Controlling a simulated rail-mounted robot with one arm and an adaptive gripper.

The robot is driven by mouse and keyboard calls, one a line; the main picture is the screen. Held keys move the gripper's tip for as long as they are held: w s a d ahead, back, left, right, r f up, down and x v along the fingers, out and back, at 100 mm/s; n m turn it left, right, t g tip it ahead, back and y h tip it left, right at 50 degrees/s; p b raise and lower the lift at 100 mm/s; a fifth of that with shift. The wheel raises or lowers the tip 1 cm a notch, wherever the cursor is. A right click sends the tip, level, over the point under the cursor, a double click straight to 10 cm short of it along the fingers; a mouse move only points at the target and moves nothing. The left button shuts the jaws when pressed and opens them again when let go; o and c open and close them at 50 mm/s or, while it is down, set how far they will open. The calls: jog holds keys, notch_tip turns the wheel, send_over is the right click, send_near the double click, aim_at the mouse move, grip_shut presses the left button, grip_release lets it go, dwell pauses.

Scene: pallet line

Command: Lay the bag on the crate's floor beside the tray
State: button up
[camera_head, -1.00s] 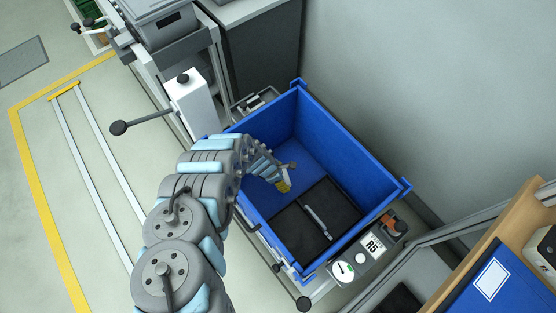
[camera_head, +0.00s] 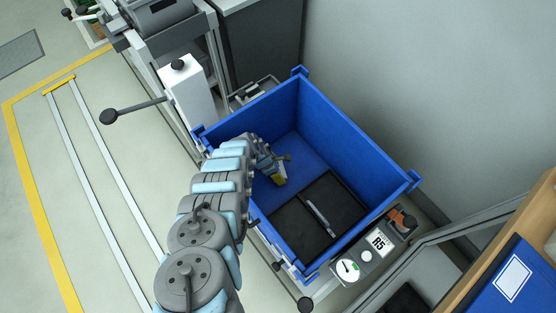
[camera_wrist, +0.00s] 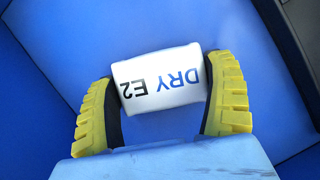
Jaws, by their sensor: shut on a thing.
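A white bag (camera_wrist: 160,82) printed "DRY E2" sits between the yellow fingers of my gripper (camera_wrist: 163,108) in the wrist view. My gripper is shut on it. In the head view my gripper (camera_head: 279,180) is inside the blue crate (camera_head: 350,130), over the bare part of its floor (camera_head: 305,152). There the bag is mostly hidden by the gripper. The black tray (camera_head: 292,222) with a grey bar across its middle fills the near right part of the crate. Whether the bag touches the floor I cannot tell.
The crate's raised walls surround my gripper. A control panel labelled R5 (camera_head: 380,242) is fixed outside the crate's near right side. A white post with a black-knobbed lever (camera_head: 190,92) stands to the left. A wooden-edged surface with a blue folder (camera_head: 500,290) is at the lower right.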

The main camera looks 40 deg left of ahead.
jog(key=shift+f, duration=0.45)
jog(key=shift+a+r, duration=0.1)
jog(key=shift+r, duration=0.05)
jog(key=shift+w, duration=0.1)
jog(key=o, duration=0.9)
jog(key=shift+f, duration=0.2)
jog(key=shift+o, duration=0.2)
jog(key=shift+r, duration=0.1)
